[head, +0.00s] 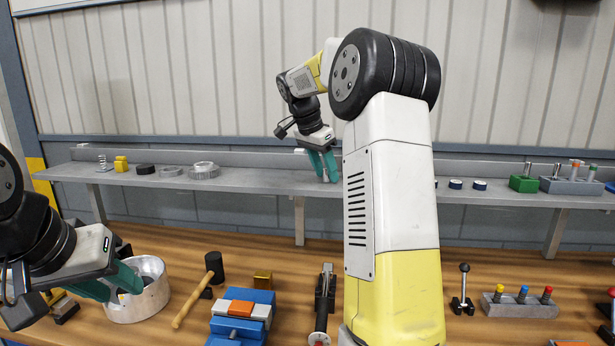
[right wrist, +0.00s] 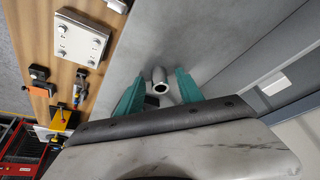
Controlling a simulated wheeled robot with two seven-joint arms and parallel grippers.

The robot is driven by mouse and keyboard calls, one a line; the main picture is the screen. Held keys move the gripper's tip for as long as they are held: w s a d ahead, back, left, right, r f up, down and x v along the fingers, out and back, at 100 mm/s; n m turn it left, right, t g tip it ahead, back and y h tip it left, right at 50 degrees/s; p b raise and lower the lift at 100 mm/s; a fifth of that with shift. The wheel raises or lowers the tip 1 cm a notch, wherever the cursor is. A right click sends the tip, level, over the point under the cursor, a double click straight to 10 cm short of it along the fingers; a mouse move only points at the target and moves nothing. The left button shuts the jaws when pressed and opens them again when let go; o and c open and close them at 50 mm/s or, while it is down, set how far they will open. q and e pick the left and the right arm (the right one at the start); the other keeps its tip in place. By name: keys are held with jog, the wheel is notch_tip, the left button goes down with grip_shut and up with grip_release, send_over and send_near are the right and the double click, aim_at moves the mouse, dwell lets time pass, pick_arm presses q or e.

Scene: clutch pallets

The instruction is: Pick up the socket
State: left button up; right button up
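The socket (right wrist: 160,84) is a small grey metal cylinder with a round hole in its near end. In the right wrist view it lies between the teal fingers of my right gripper (right wrist: 161,74), with gaps showing at its sides.
The grey shelf (head: 245,181) holds a spring, a yellow block, rings and a gear at left, and a green block (head: 524,183) at right. On the wooden bench are a mallet (head: 201,290), a blue vise (head: 238,326) and a peg rack (head: 520,309). My right arm hides the middle.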

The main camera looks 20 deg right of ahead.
grip_shut()
jog(key=shift+r, duration=0.1)
